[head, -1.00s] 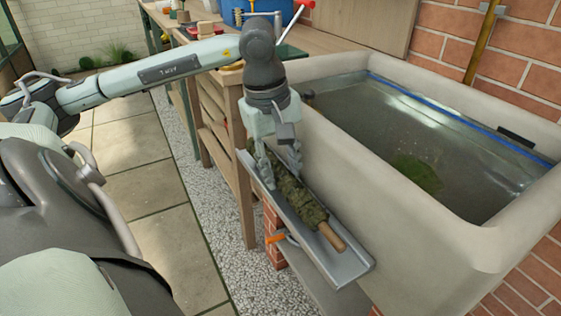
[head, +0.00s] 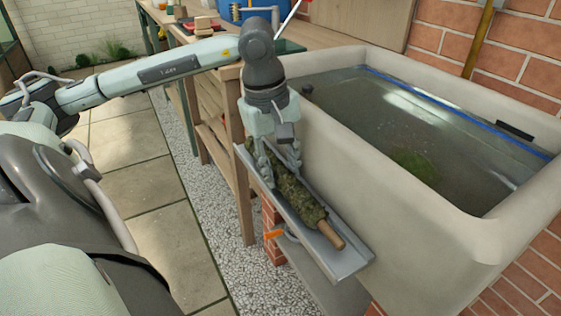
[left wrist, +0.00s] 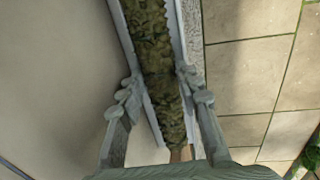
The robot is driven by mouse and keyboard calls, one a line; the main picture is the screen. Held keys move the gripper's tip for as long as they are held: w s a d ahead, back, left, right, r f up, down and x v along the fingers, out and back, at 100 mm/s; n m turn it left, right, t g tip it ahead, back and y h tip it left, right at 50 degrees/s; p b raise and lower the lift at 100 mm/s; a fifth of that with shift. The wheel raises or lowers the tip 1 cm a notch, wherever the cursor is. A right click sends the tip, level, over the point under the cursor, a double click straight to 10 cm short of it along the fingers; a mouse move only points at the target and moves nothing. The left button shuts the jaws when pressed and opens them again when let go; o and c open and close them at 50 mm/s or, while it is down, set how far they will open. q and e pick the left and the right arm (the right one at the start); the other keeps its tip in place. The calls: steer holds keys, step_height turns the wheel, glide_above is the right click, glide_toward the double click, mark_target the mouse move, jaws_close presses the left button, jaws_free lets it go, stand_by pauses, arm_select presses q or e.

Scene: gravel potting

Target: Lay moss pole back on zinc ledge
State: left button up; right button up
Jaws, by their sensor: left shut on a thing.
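The moss pole (head: 299,205) is a dark green mossy rod with a bare wooden end. It lies lengthwise along the zinc ledge (head: 346,266), a narrow grey metal channel beside the trough. My left gripper (head: 281,169) points down over the far part of the pole, with a finger on each side, shut on it. In the left wrist view the moss pole (left wrist: 160,62) runs between the fingers, inside the ledge's raised edges. Whether its underside touches the ledge is hidden. My right gripper is not in view.
A large stone trough (head: 440,225) of murky water stands right of the ledge. A wooden bench (head: 215,122) with pots and tools stands behind. Brick supports (head: 271,230) stand below the ledge. Paving (head: 150,210) at left is clear.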

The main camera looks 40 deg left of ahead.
arm_select(q)
steer(key=shift+f, duration=0.25)
steer(key=o, duration=1)
steer(key=shift+r, duration=0.1)
step_height(320, 180, up, 12)
steer(key=s, duration=0.2)
steer(key=shift+a, duration=0.25)
steer(key=shift+f, duration=0.2)
